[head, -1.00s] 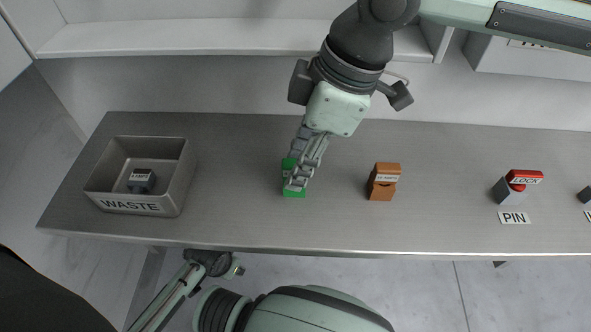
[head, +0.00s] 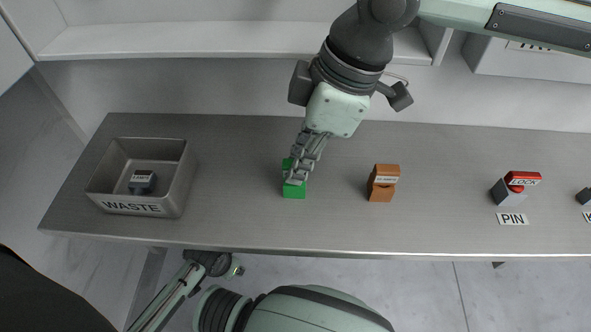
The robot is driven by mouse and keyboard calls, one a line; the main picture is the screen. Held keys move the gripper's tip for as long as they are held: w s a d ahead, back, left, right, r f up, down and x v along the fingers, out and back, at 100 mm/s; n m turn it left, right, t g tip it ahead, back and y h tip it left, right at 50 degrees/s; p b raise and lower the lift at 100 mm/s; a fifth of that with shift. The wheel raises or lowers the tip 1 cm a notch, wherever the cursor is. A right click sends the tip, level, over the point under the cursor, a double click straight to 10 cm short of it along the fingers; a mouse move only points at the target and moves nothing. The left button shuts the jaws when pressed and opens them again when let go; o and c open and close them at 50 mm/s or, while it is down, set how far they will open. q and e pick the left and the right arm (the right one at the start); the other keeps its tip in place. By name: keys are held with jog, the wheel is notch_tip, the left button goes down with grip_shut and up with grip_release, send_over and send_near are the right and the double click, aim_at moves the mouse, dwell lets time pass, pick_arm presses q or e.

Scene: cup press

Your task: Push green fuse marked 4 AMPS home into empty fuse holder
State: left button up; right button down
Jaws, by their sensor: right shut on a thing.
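My right gripper (head: 295,180) reaches down from above and is shut on the green fuse (head: 286,164). Most of the fuse is hidden behind the fingers, and I cannot read its marking. A green block (head: 294,192), which looks like the fuse holder, sits on the bench right under the fingertips. The fingers hide where fuse and holder meet, so I cannot tell how deep the fuse sits. Part of my left arm shows below the bench edge, but I cannot make out its gripper.
An orange holder (head: 380,195) with a labelled orange fuse (head: 386,171) stands to the right. A grey WASTE bin (head: 177,188) at the left holds a dark labelled fuse (head: 142,181). A red LOCK piece (head: 522,178) on a grey block stands further right, behind a PIN label (head: 512,219).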

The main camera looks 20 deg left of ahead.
jog(key=shift+r+p, duration=0.45)
jog(key=shift+p, duration=0.25)
dwell(0.4)
jog(key=shift+r, duration=1.9)
